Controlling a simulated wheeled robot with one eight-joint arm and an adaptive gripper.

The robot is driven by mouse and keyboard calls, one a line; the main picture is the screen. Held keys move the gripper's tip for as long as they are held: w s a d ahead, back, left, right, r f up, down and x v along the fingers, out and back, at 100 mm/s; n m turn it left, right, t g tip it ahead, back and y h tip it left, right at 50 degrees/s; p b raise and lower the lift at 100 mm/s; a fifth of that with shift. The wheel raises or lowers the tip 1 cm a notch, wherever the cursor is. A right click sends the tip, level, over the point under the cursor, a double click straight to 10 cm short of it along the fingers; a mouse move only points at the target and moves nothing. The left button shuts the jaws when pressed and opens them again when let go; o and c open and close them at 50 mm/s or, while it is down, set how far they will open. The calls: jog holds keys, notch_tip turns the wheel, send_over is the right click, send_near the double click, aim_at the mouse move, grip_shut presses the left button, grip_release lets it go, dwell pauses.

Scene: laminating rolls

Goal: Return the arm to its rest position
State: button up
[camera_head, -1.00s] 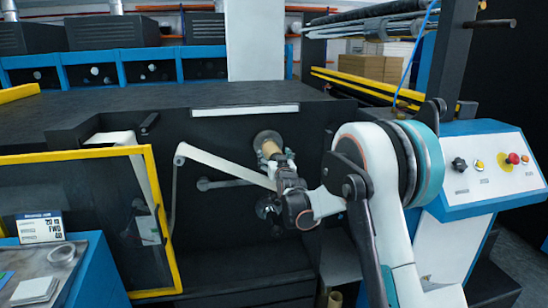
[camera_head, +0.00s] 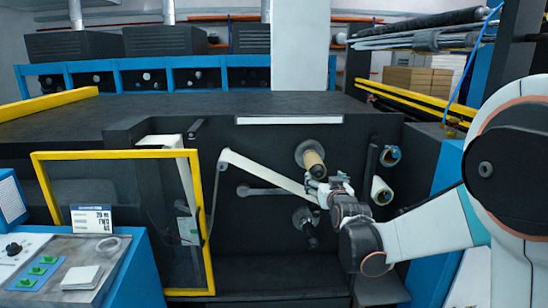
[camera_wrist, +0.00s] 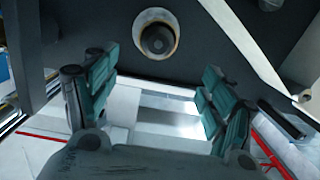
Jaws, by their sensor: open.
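My gripper (camera_head: 325,188) is in front of the dark machine panel, at the end of my white arm that reaches in from the right. In the wrist view my gripper (camera_wrist: 155,100) has its two teal fingers spread wide, with nothing between them. A brown roll core (camera_head: 314,164) on a spindle sits just above and left of my gripper in the head view. A round spindle end with a tan ring (camera_wrist: 156,36) shows beyond the fingers in the wrist view. Whether my gripper touches the core cannot be told.
A white web (camera_head: 265,176) slants down toward my gripper. A yellow-framed guard door (camera_head: 202,222) stands left. White rolls (camera_head: 381,190) sit on the panel to the right. A blue control desk (camera_head: 130,275) fills the lower left. A blue-white cabinet (camera_head: 448,170) is beside my arm.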

jog(key=s+r+g, duration=0.1)
jog(key=s+g, duration=0.4)
jog(key=s, duration=1.5)
jog(key=s+f+g, duration=0.2)
jog(key=s+f, duration=0.1)
jog(key=s, duration=0.8)
jog(key=s+f+g, duration=0.2)
jog(key=s+f, duration=0.2)
jog(key=s, duration=0.7)
jog(key=shift+s+d+g, duration=0.2)
jog(key=shift+g, duration=0.1)
